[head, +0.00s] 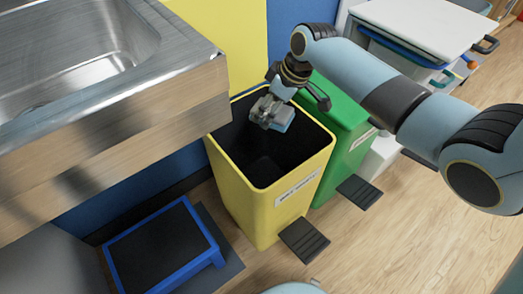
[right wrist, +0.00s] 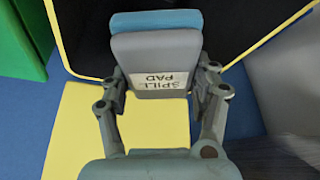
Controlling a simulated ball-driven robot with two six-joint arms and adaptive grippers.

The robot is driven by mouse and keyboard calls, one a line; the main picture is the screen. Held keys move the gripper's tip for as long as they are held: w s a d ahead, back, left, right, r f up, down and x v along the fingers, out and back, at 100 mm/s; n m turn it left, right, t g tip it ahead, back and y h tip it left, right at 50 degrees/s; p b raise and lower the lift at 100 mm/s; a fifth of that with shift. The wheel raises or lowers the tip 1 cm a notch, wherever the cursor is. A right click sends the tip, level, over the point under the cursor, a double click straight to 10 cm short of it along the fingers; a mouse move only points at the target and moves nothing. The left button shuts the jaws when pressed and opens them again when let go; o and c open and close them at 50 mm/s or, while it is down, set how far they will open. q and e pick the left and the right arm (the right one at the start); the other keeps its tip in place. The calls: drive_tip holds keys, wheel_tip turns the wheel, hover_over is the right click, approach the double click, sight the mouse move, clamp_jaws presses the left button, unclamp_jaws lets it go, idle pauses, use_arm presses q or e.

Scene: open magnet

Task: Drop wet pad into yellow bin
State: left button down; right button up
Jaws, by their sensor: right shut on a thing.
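The yellow bin (head: 267,203) stands open on the floor with a dark interior and a label on its front. My right gripper (head: 270,108) is above the bin's opening, near its back rim. It is shut on the wet pad (head: 281,119), a small grey and blue block. In the right wrist view the pad (right wrist: 155,60) sits between the fingers of my gripper (right wrist: 160,88) and bears a "SPILL PAD" label. The dark bin opening and its yellow rim (right wrist: 265,42) show beyond it. My left gripper is not in view.
A green bin (head: 352,150) stands right beside the yellow one. A steel sink (head: 90,60) with a thick edge is at the left. A blue-framed step (head: 165,250) and black pedals (head: 303,240) are on the floor. A white-topped cart (head: 430,25) stands at the back right.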

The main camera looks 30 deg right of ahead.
drive_tip(key=shift+r, duration=0.1)
drive_tip(key=o, duration=1.2)
drive_tip(key=v, duration=1.2)
